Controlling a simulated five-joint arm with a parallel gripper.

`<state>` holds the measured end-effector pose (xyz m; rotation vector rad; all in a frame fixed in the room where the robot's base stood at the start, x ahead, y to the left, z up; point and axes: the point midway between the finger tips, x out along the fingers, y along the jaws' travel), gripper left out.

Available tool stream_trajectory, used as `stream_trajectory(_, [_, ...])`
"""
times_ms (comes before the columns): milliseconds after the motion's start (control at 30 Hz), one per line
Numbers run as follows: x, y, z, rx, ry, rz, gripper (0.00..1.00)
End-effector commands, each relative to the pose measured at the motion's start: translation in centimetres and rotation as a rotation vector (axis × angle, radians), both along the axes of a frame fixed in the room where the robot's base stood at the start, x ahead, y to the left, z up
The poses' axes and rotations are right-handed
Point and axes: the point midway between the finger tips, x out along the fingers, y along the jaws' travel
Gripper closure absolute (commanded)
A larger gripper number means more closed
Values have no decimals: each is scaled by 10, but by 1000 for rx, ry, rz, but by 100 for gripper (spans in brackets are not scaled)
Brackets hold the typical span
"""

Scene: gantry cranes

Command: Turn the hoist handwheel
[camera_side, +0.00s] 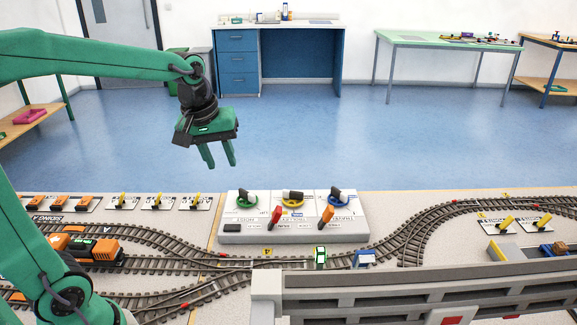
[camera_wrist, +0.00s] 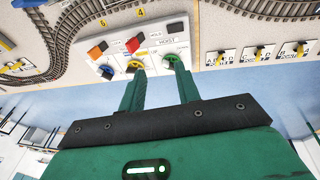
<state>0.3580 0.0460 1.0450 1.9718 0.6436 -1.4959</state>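A light grey control box (camera_side: 235,227) stands on the layout board with three handwheels in a row. The green handwheel (camera_side: 245,204) is at its left end, a yellow one (camera_side: 293,204) in the middle and a blue one (camera_side: 341,204) at the right. In the wrist view, the green handwheel (camera_wrist: 173,61) lies by the label that reads HOIST. My gripper (camera_side: 221,165) is open and empty, in the air above and left of the green handwheel, apart from it. In the wrist view my fingers (camera_wrist: 157,75) overlap the lower edges of the yellow and green wheels.
A red lever (camera_side: 276,216) and an orange lever (camera_side: 327,215) stand at the box front. Several yellow point levers (camera_side: 158,200) line the board at the left. Track, an orange locomotive (camera_side: 90,250) and the grey crane beam (camera_side: 420,292) lie nearer. Air around my gripper is clear.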

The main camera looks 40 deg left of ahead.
Motion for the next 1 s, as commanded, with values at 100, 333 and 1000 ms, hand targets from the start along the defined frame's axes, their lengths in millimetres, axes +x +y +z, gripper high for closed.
stream_trajectory(100, [22,11,-10,-27,34,112,67])
stream_trajectory(333, [60,33,-33,-74,94,331,67])
stream_trajectory(1000, [132,92,-119,-144,224,864,67])
